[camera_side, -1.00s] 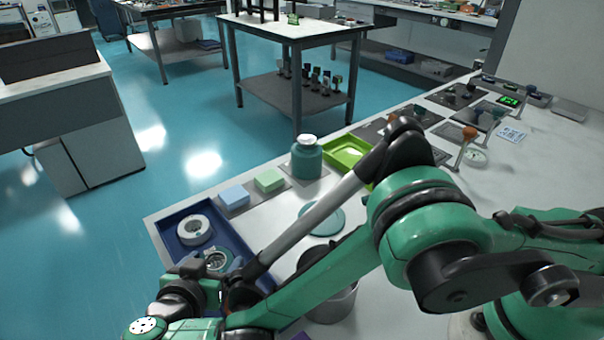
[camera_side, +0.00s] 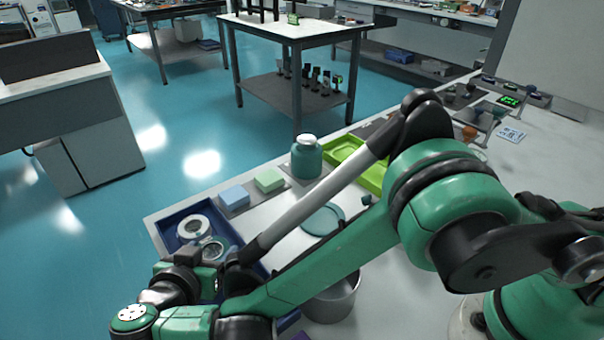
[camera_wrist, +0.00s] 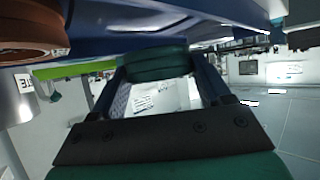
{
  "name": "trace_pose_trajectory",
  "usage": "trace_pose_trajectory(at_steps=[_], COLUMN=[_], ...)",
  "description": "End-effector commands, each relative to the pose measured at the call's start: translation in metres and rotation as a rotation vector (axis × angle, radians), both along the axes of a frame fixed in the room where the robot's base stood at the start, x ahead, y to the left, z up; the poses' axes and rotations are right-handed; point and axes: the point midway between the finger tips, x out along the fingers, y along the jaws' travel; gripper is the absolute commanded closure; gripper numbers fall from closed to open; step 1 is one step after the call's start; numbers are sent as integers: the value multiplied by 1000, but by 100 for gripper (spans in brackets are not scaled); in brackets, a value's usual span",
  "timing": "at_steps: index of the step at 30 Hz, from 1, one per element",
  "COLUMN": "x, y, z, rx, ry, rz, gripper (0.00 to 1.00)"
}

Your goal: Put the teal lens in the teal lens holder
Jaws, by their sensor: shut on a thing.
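My gripper (camera_wrist: 157,80) is shut on the teal lens (camera_wrist: 157,62), whose dark teal rim shows between the two fingers in the wrist view. In the side view my gripper (camera_side: 212,270) is low at the blue tray (camera_side: 172,222), and a round, teal-rimmed lens shows beside its fingers (camera_side: 214,248). Whether it is clear of the tray floor I cannot tell. I cannot pick out the teal lens holder with certainty; my arm hides part of the bench. Lens stands (camera_side: 470,132) with coloured tops are at the far right.
A pale-rimmed lens (camera_side: 194,228) lies in the tray close to my gripper. Blue and green blocks (camera_side: 268,180), a teal bottle (camera_side: 307,158) and a lime tray (camera_side: 345,148) line the back edge. A teal disc (camera_side: 322,220) and a grey metal can (camera_side: 333,303) are near my arm.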

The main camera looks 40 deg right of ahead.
Motion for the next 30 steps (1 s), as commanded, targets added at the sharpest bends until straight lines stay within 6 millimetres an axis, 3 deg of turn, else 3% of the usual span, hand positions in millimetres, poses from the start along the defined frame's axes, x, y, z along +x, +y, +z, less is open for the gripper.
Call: trace_pose_trajectory(at_steps=[12, 16, 22, 26, 30], x=[0, 0, 4, 19, 41], y=[-1, -1, -5, -29, -76], z=[124, 151, 173, 184, 198], rx=[-1, -1, -1, -1, -1], ry=[1, 1, 1, 0, 0], rz=[1, 1, 8, 49, 141], gripper=[92, 92, 92, 92, 92])
